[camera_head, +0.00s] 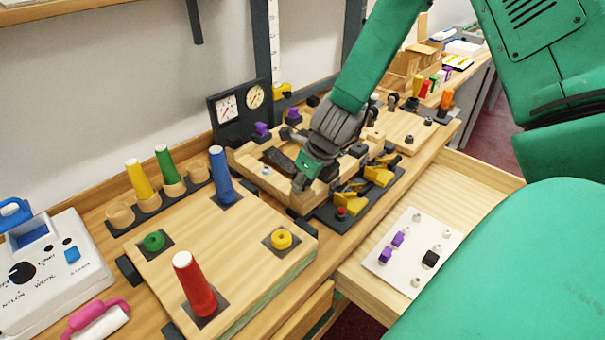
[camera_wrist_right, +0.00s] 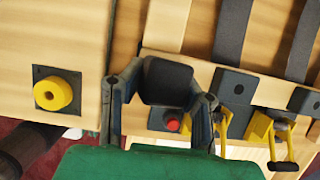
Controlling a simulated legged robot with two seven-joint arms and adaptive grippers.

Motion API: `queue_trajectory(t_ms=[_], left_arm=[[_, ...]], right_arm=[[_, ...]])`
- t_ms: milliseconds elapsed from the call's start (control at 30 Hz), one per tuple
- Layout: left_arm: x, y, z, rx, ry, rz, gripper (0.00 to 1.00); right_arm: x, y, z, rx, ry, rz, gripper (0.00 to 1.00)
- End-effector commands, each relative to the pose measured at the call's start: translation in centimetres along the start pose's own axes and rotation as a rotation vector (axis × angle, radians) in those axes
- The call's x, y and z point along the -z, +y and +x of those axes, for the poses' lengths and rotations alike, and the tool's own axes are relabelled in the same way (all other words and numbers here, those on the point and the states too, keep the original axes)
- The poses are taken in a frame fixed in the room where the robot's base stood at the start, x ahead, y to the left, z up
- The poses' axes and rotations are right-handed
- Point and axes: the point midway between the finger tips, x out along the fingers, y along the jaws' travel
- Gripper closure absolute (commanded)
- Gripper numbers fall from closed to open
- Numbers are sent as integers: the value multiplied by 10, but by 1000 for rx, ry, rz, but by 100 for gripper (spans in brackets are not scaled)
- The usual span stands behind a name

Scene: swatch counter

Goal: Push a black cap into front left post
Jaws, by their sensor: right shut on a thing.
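My right gripper (camera_head: 303,178) reaches down from the upper right over the front left part of a wooden frame (camera_head: 240,158). In the right wrist view its two fingers (camera_wrist_right: 160,108) are closed on a black cap (camera_wrist_right: 168,82), a dark rounded block between the fingertips. The gripper hides the cap in the head view, and I cannot tell whether it touches a post. A small pale post (camera_head: 266,171) shows on the frame left of the gripper. Purple caps (camera_head: 262,129) stand on the frame's far side. My left gripper is not in view.
A wooden board (camera_head: 190,240) with coloured cones and rings lies to the left. Yellow toggle clamps (camera_head: 379,175) and a red knob (camera_head: 341,212) are close right of the gripper. An open drawer holds a white card (camera_head: 448,243) with purple and black caps.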

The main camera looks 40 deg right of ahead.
Motion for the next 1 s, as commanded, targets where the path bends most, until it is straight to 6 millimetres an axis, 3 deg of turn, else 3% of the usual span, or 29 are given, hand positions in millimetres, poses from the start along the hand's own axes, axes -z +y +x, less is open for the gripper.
queue_trajectory(t_ms=[67,100,133,167,767,800,833,1000], left_arm=[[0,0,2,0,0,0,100],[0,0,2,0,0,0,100],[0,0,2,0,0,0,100],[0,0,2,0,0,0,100],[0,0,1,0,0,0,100],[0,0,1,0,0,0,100],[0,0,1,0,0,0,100],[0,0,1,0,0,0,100]], right_arm=[[10,-2,6,3,19,5,100],[10,-2,6,3,19,5,63],[10,-3,6,3,19,5,53],[10,-3,6,2,20,5,49],[8,0,2,5,12,2,49],[8,0,2,5,12,2,33],[8,0,2,5,12,2,27],[7,0,2,3,9,2,27]])
